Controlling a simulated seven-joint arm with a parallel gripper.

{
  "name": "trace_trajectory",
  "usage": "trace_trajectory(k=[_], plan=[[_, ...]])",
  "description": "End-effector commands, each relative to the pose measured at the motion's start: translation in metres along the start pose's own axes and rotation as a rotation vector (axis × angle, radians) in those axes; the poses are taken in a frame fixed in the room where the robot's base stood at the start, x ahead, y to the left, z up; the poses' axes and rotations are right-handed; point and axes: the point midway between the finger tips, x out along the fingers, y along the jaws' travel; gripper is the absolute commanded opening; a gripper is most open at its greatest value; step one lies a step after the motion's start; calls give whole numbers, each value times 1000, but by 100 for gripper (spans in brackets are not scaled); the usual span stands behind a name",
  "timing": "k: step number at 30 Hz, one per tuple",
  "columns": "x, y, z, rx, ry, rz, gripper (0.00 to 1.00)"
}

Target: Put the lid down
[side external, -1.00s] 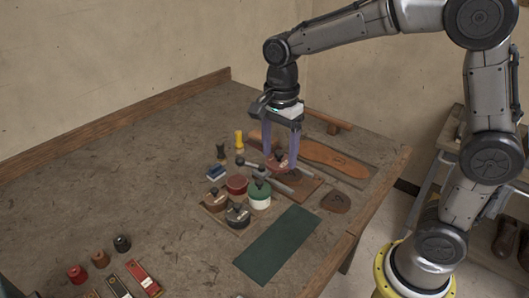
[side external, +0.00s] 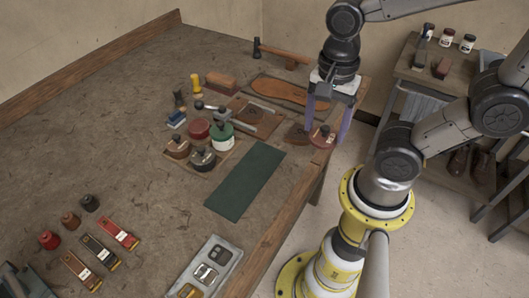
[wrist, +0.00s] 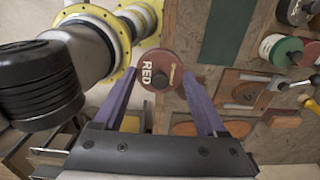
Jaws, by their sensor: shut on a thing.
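A round dark red lid (side external: 322,138) with a dark knob is held between the two purple fingers of my gripper (side external: 326,135). A red pot (side external: 199,129) without a knob on top stands among the other pots, well to the left of my gripper.
A green-lidded pot (side external: 222,135), a brown pot (side external: 177,149) and a dark pot (side external: 203,159) stand by the red one. A green mat (side external: 245,181) lies in front, clear. The wooden table edge (side external: 283,222) drops to the floor.

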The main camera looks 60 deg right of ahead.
Motion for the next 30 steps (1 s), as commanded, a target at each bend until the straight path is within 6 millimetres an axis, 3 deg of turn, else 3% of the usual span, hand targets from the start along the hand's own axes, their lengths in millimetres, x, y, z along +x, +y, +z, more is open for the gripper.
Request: trace_trajectory(k=[11,18,30], plan=[[33,-76,7,1,1,8,23],[72,-114,10,1,1,7,23],[107,-135,12,1,1,6,23]])
